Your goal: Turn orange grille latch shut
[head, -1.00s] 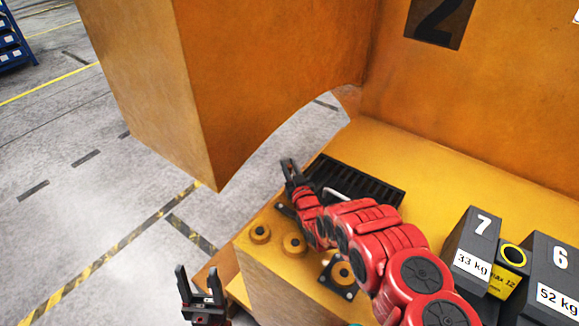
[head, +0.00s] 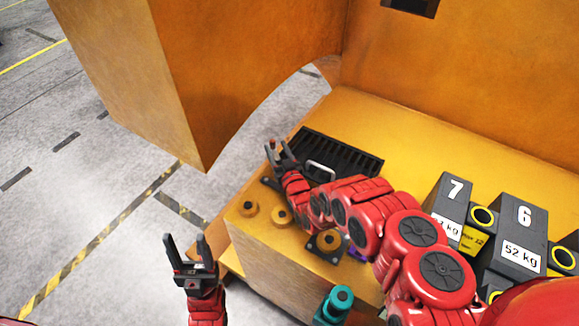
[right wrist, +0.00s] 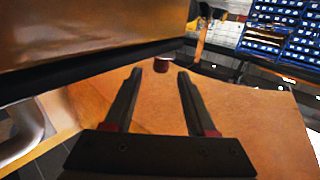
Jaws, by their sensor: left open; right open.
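A black slotted grille (head: 350,155) with a pale handle (head: 320,171) lies on the yellow-orange casting. My right gripper (head: 281,153) is open and empty beside the grille's left end. In the right wrist view a small brownish-orange knob (right wrist: 161,65) shows just beyond and between the open fingertips (right wrist: 160,74), not gripped. I cannot tell for sure that it is the latch. The grille's dark edge (right wrist: 60,87) and handle (right wrist: 22,130) are at left there. My left gripper (head: 185,250) is open and empty, low at left beside the casting.
Round orange knobs (head: 249,208) (head: 281,215) sit on the front ledge, another (head: 328,239) on a dark plate. A teal part (head: 337,302) is in front. Dark weights 7 (head: 447,200) and 6 (head: 518,225) stand right. A large orange block (head: 200,80) overhangs at back left.

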